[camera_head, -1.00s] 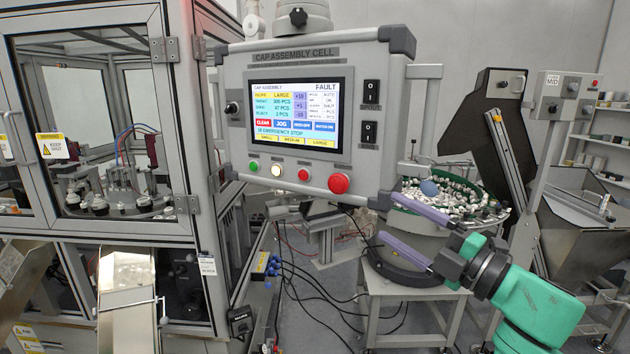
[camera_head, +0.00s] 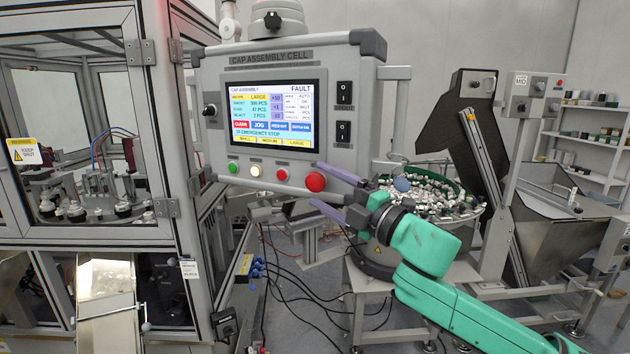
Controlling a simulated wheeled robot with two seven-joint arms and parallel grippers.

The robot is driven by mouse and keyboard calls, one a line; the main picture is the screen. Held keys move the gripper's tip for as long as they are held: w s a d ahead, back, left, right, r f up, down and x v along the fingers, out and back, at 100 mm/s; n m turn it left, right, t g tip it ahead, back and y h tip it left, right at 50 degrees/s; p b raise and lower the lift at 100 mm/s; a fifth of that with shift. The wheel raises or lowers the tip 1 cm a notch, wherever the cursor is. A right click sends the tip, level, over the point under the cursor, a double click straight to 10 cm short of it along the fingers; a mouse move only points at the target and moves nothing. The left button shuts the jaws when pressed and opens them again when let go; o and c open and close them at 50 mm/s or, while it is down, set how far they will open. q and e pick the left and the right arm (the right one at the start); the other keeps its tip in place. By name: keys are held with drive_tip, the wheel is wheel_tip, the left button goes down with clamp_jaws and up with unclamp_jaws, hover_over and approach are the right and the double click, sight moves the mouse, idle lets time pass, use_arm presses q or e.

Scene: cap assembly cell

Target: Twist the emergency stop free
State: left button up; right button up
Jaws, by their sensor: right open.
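The emergency stop (camera_head: 315,182) is the large red mushroom button at the lower right of the grey control panel (camera_head: 222,140). The panel's screen (camera_head: 272,117) reads FAULT and "EMERGENCY STOP". My right gripper (camera_head: 318,184) has its two purple fingers spread apart, one above the other, with the fingertips near the red button. The fingers point left toward it from the right side. The button's face is not covered, and I cannot tell whether the fingers touch it. My left gripper is out of view.
Green, white, dark red and red controls line the panel's lower edge, including a small red button (camera_head: 282,175). A bowl feeder (camera_head: 470,215) full of caps stands behind my right arm. A glass-doored machine (camera_head: 140,150) fills the left. Cables hang below the panel.

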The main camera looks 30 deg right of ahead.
sight(321, 187)
drive_tip(key=p+x, duration=0.1)
drive_tip(key=x, duration=0.1)
drive_tip(key=shift+w+r+p, duration=0.1)
drive_tip(key=shift+w+p, duration=0.3)
drive_tip(key=shift+w+a, duration=0.15)
